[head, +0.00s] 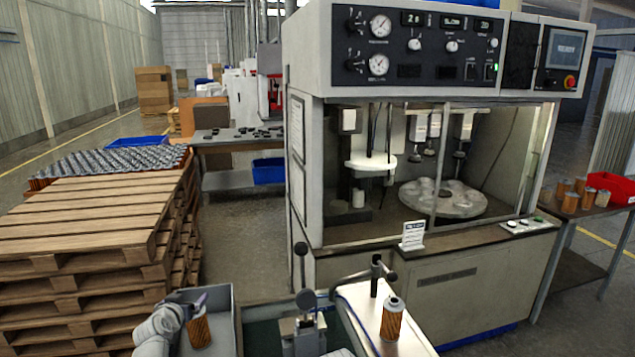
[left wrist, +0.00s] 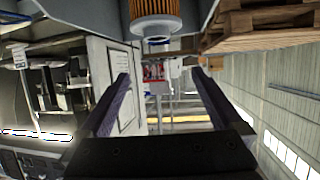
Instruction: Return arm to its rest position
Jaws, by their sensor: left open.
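My left gripper (head: 197,303) is at the lower left of the head view, over a grey bin (head: 222,298). In the left wrist view its two dark fingers (left wrist: 162,80) are spread with nothing between them. An orange pleated filter cartridge (head: 201,331) is in the bin just below the gripper. A cartridge with a pale end (left wrist: 155,18) shows beyond the fingertips in the left wrist view, apart from them. Another cartridge (head: 392,318) with a white top stands upright on a white-topped bench. My right gripper is not in view.
A large test machine (head: 440,280) with an open chamber stands ahead. A lever fixture (head: 303,328) with black knobs is at the front centre. Stacked pallets (head: 80,220) stand at left. A side table at right holds several cartridges and a red bin (head: 612,187).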

